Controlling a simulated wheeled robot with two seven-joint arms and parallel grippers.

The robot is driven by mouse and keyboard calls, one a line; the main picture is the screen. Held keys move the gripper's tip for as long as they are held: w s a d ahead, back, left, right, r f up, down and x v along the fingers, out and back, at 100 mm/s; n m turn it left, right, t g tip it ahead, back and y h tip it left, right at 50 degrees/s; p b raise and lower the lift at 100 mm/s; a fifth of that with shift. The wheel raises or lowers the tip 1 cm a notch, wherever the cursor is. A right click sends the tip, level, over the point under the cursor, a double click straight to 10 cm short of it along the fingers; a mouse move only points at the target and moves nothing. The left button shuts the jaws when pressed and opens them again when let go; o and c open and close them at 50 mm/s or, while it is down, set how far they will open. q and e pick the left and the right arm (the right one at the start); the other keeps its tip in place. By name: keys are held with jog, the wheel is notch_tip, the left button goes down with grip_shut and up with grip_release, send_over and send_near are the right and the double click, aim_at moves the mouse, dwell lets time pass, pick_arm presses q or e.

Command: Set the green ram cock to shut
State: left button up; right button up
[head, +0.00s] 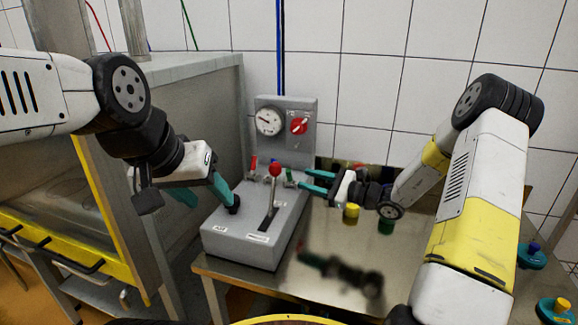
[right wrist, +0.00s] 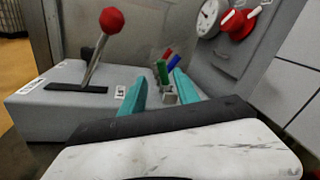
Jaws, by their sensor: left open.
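The green ram cock (head: 290,176) is on the back right of the grey control box (head: 228,238). In the right wrist view the green handle (right wrist: 162,72) stands roughly upright above a small metal body. My right gripper (head: 305,180) is open, its teal fingers pointing at the green cock from the right. In its wrist view the cock shows between and beyond the fingertips; I cannot tell if they touch it. My left gripper (head: 211,201) is open at the box's left side, one finger close to a black knob (head: 234,207).
A red cock (head: 253,164) and a blue cock (right wrist: 173,62) are near the green one. A red-knobbed lever (head: 274,170) rises from the box. Behind stands a panel with a gauge (head: 268,121) and red dial (head: 298,126). Yellow (head: 351,212) and green pieces stand on the steel table.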

aim_at(289, 180)
jog(key=x, duration=0.7)
jog(key=shift+w+a+f, duration=0.1)
jog(key=shift+w+a, duration=0.1)
jog(key=shift+w, duration=0.25)
grip_shut()
dwell(1.0)
